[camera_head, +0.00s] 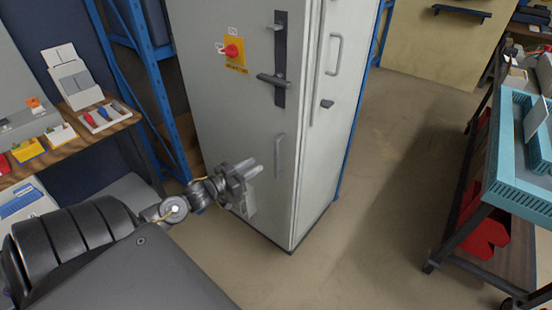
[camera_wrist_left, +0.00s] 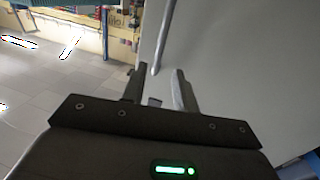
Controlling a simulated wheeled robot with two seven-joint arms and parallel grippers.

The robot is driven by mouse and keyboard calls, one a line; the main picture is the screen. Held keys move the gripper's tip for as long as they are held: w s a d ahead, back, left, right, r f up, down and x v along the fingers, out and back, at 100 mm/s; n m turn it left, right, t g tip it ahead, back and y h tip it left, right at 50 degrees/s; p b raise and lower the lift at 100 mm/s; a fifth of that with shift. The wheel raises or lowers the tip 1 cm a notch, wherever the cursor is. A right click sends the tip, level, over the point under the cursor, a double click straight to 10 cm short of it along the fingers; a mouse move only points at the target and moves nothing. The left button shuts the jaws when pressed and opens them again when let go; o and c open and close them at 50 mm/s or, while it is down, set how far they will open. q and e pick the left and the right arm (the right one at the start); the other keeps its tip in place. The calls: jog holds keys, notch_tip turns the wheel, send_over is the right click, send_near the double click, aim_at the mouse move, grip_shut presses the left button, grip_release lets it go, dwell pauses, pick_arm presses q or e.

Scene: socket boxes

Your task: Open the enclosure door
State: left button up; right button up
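The enclosure is a tall light-grey cabinet (camera_head: 235,110) standing upright in the middle of the head view. Its front door looks shut. The door carries a red-and-yellow rotary switch (camera_head: 233,50), a black lever handle (camera_head: 277,80) and a grey pull handle (camera_head: 279,155) lower down. My left gripper (camera_head: 252,168) is in front of the door, just left of the pull handle. In the left wrist view the gripper (camera_wrist_left: 155,82) has its fingers apart, with a grey bar (camera_wrist_left: 163,38) just beyond and between the tips. Contact cannot be told. My right gripper is out of view.
A wooden shelf (camera_head: 95,133) with small boxes and tools stands at the left, beside a blue rack post (camera_head: 155,80). A teal-topped cart (camera_head: 520,198) stands at the right. The floor (camera_head: 385,180) between cabinet and cart is clear.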

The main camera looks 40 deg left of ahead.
pick_arm(q)
jog(key=w+d, duration=0.2)
jog(key=w, duration=0.8)
jog(key=shift+w+p, duration=0.35)
grip_shut()
